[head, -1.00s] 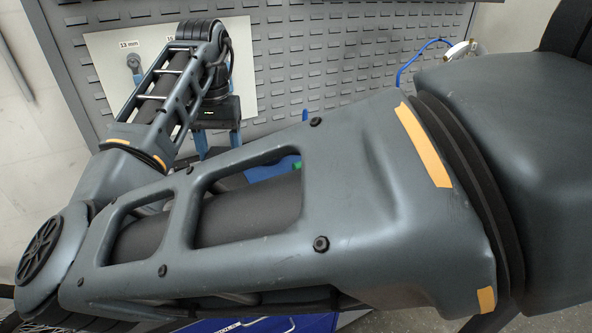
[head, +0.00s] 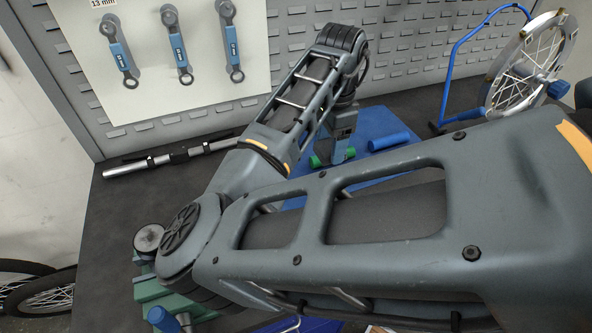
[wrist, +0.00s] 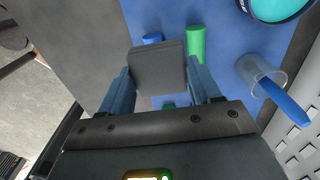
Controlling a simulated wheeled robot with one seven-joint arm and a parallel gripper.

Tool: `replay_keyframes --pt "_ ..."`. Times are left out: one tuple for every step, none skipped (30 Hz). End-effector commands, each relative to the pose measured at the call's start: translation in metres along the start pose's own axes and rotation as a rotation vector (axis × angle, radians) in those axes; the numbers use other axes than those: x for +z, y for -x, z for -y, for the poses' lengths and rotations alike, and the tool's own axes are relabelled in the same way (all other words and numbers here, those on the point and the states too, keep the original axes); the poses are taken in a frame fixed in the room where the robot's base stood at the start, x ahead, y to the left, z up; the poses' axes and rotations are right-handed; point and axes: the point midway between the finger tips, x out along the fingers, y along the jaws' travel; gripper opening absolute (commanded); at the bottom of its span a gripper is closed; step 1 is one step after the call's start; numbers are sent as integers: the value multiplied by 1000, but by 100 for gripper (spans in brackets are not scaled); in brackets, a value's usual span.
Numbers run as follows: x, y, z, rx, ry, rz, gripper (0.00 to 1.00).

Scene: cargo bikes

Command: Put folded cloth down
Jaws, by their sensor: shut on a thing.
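My gripper (wrist: 160,92) is shut on a folded cloth (wrist: 158,66), a small dark grey square pad held between its two blue fingers in the wrist view. Behind the cloth lies a blue mat (wrist: 222,50). I cannot tell whether the cloth touches it. In the head view my gripper (head: 335,152) is over the mat (head: 376,124), largely behind my own arm, and the cloth cannot be made out clearly there.
A green cylinder (wrist: 196,44), a blue cylinder (wrist: 152,38) and a clear cup (wrist: 262,74) with a blue tool are close to the cloth. A spoked wheel (head: 530,65) stands right. A metal bar (head: 165,160) lies left. Wrenches (head: 177,45) hang behind on the pegboard.

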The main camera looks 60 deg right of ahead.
Motion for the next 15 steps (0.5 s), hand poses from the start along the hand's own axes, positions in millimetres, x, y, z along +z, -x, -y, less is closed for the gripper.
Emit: replay_keyframes --pt "12 -7 4 2 7 3 34" --pt "18 -10 6 2 7 3 34" --pt "26 -18 9 1 7 3 34" --pt "32 -22 11 1 6 2 34" --pt "37 -26 13 2 6 3 34" --pt "45 -35 16 1 5 3 34" --pt "50 -39 18 0 5 3 34" --pt "55 -42 20 -1 5 3 34" --pt "61 -45 23 -1 4 3 34" --pt "65 -47 24 0 4 3 34" --pt "68 -49 26 0 4 3 34" --pt "72 -50 27 1 3 2 34" --pt "75 -51 28 0 3 2 34" --pt "76 -52 29 0 2 1 34" --pt "78 -52 29 0 2 1 34"
